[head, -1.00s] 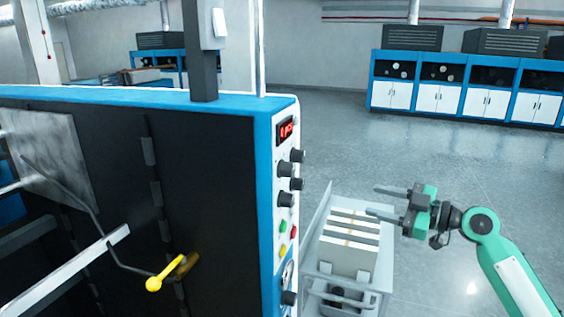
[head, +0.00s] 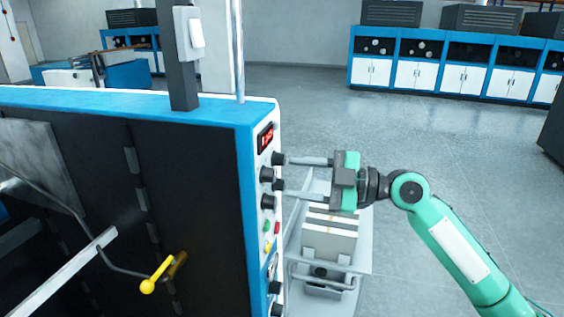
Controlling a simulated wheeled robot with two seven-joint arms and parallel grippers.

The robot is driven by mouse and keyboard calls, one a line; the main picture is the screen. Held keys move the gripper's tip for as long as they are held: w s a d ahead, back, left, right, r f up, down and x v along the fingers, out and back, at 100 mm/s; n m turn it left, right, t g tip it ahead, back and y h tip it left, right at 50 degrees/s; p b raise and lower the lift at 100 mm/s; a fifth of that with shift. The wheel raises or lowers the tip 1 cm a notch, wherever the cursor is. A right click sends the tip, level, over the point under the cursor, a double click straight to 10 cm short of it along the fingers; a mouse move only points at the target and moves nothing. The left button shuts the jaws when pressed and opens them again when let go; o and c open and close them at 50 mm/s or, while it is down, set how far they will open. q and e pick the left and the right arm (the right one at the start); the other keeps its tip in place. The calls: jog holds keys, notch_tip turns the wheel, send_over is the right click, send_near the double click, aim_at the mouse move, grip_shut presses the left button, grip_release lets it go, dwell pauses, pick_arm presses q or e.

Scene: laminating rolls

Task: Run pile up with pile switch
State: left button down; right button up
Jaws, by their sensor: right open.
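The machine's control panel (head: 262,180) is a white strip on the end of a blue-edged black cabinet. It carries a red display (head: 265,137), a column of several black knobs (head: 267,174) and small coloured buttons (head: 266,238). I cannot tell which control is the pile switch. My right gripper (head: 288,175) is open and empty, pointing left at the knobs. Its upper finger is level with the top knob (head: 278,159), and its lower finger is near a knob below. I cannot tell whether they touch. My left gripper is out of view.
A yellow-knobbed lever (head: 148,285) sticks out of the cabinet's black side. A white switch box (head: 188,33) is on a dark post above the cabinet. A pale cart with stacked blocks (head: 330,240) stands below my right gripper. Open floor lies to the right.

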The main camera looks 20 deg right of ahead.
aim_at(275, 176)
jog(key=p+x, duration=0.1)
jog(key=x, duration=0.2)
jog(key=shift+a+r, duration=0.1)
jog(key=shift+r, duration=0.05)
jog(key=shift+w+a+p, duration=0.2)
jog(key=shift+a+p, duration=0.1)
jog(key=shift+f, duration=0.2)
jog(key=c, duration=1)
